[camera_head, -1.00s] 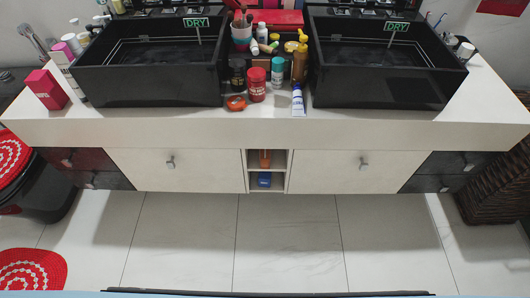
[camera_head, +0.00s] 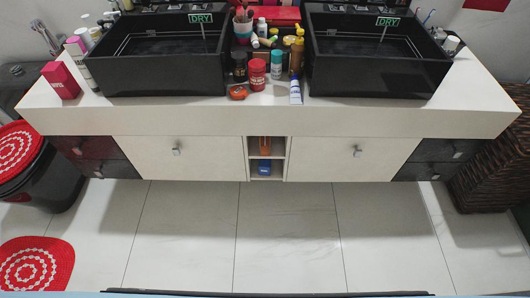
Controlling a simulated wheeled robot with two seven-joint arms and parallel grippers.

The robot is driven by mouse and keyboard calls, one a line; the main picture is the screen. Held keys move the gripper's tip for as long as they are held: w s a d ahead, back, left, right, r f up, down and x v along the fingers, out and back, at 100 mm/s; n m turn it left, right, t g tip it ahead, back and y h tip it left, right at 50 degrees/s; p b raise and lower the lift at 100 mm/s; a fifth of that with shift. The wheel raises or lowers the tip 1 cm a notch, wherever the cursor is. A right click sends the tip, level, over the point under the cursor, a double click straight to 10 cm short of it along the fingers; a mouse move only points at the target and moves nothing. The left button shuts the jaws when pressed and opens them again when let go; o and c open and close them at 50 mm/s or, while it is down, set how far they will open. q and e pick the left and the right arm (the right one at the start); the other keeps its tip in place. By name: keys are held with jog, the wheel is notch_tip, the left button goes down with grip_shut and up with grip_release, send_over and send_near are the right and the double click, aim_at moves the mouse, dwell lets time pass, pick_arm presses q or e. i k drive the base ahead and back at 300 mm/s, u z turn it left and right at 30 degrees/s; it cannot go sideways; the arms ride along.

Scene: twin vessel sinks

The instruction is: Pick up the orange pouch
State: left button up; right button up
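A small orange-red item (camera_head: 237,92) lies flat near the counter's front edge between the two black sinks, just left of a red jar (camera_head: 257,75). A second orange thing (camera_head: 265,144) sits in the upper compartment of the open shelf under the counter. Both are too small for me to tell which is the pouch. Neither of my grippers is in view.
The white counter (camera_head: 180,120) carries a left sink (camera_head: 150,80) and a right sink (camera_head: 370,83). Several bottles and a white tube (camera_head: 296,91) crowd between them. A blue item (camera_head: 265,167) sits in the lower compartment. The tiled floor (camera_head: 290,240) ahead is clear.

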aim_at(265, 141)
jog(key=u, duration=1.2)
jog(key=i, duration=0.7)
jog(key=z, duration=0.75)
jog(key=i, duration=0.5)
jog(key=z, duration=0.5)
